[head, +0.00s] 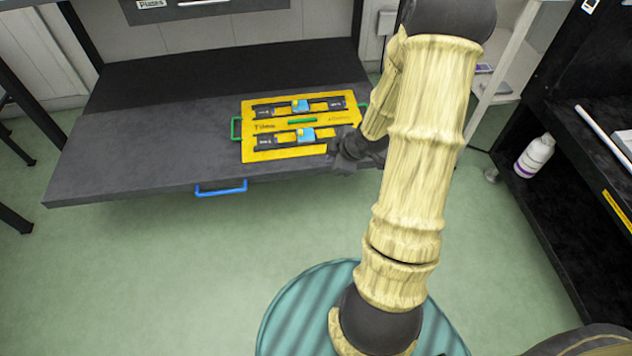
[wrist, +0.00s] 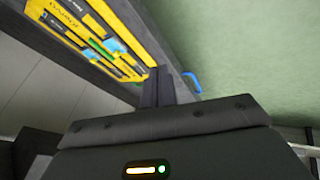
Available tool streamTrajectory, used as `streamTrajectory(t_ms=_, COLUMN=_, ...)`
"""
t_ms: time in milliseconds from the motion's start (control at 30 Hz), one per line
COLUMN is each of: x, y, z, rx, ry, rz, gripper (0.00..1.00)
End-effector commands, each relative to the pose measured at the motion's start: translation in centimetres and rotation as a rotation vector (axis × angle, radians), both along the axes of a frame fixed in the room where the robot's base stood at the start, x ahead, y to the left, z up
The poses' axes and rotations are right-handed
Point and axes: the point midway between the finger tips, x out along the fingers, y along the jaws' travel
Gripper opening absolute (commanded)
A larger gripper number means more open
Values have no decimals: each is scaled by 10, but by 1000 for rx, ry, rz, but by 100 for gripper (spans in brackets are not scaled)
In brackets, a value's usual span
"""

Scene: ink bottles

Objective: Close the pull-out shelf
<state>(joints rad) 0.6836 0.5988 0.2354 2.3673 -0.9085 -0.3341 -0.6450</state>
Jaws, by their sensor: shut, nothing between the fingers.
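The pull-out shelf (head: 130,150) is a dark grey board that sticks out from under the bench at the upper left in the head view. A blue handle (head: 221,188) is on its front edge; it also shows in the wrist view (wrist: 192,82). My gripper (head: 345,160) is at the right part of the shelf's front, by the yellow tray's right corner and right of the blue handle. In the wrist view the fingers (wrist: 157,88) are together and hold nothing. Whether they touch the shelf edge or tray, I cannot tell.
A yellow tray (head: 262,128) with green handles and blue-marked pieces lies on the shelf. A white bottle (head: 534,156) stands on a dark shelf at the right. A white cabinet (head: 505,60) stands behind my arm. Green floor in front of the shelf is clear.

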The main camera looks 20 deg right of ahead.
Motion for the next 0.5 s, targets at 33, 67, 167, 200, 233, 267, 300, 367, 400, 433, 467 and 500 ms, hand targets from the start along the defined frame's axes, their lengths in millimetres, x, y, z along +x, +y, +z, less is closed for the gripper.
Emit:
streamTrajectory(t_ms=33, x=0, y=-2, z=-27, rx=5, ry=-11, rz=17, gripper=0)
streamTrajectory(t_ms=67, x=1, y=-3, z=-36, rx=7, ry=-19, rz=30, gripper=0)
streamTrajectory(t_ms=167, x=2, y=-5, z=-62, rx=14, ry=-47, rz=73, gripper=0)
streamTrajectory(t_ms=200, x=2, y=-6, z=-70, rx=16, ry=-55, rz=88, gripper=0)
streamTrajectory(t_ms=233, x=2, y=-6, z=-75, rx=18, ry=-62, rz=98, gripper=0)
streamTrajectory(t_ms=267, x=3, y=-7, z=-79, rx=20, ry=-69, rz=106, gripper=0)
streamTrajectory(t_ms=300, x=3, y=-7, z=-82, rx=21, ry=-76, rz=116, gripper=0)
streamTrajectory(t_ms=367, x=3, y=-7, z=-85, rx=22, ry=-83, rz=126, gripper=0)
streamTrajectory(t_ms=400, x=4, y=-7, z=-85, rx=22, ry=-85, rz=131, gripper=0)
streamTrajectory(t_ms=433, x=4, y=-7, z=-85, rx=22, ry=-86, rz=132, gripper=0)
streamTrajectory(t_ms=467, x=4, y=-7, z=-84, rx=22, ry=-88, rz=133, gripper=0)
streamTrajectory(t_ms=500, x=4, y=-7, z=-84, rx=22, ry=-88, rz=133, gripper=0)
